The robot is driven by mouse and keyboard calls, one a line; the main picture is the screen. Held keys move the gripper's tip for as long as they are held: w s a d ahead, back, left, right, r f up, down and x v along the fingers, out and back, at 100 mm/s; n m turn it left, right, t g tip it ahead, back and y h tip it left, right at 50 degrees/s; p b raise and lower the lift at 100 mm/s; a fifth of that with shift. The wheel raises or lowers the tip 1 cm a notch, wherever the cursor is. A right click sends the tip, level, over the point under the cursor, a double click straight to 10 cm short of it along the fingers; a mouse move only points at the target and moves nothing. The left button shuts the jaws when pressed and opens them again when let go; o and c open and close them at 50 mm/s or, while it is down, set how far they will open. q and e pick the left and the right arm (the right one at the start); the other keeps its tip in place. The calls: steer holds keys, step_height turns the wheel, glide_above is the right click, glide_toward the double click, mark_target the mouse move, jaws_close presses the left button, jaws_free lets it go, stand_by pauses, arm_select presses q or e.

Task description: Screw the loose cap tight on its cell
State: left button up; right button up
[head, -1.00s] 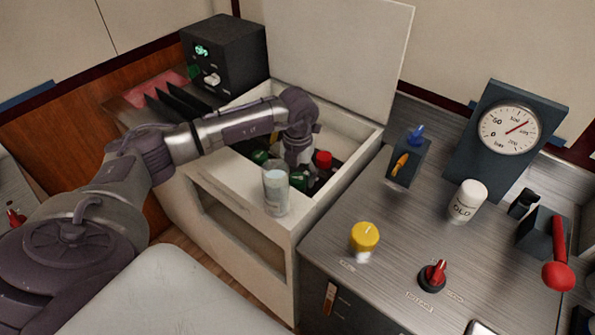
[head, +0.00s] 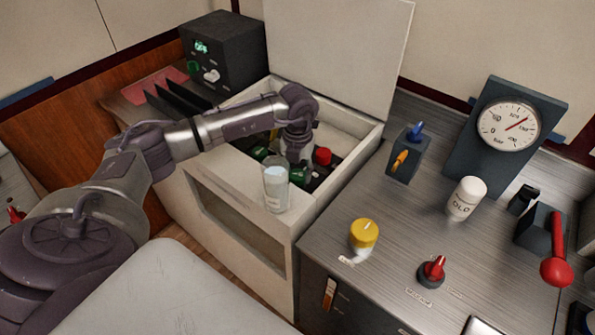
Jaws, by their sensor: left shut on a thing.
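My left gripper (head: 297,160) reaches down into the open white box (head: 318,208), among dark cells with coloured caps. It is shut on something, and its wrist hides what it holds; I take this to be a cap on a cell. A green cap (head: 260,153) shows just left of the gripper and another green cap (head: 297,176) just below it. A red cap (head: 323,156) sits to the right of the gripper. I cannot tell from this view which cap is loose. My right gripper is not in view.
A clear glass jar (head: 276,188) stands on the box's front edge, close to my wrist. The raised lid (head: 345,50) is behind. The right counter holds a yellow knob (head: 364,234), a red knob (head: 432,271), a white bottle (head: 467,198) and a gauge (head: 508,123).

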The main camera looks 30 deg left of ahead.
arm_select(q)
steer(key=shift+f+m+b, duration=0.15)
steer(key=shift+m+b, duration=0.15)
steer(key=shift+m, duration=1)
steer(key=o, duration=1.1)
steer(key=shift+o, duration=0.2)
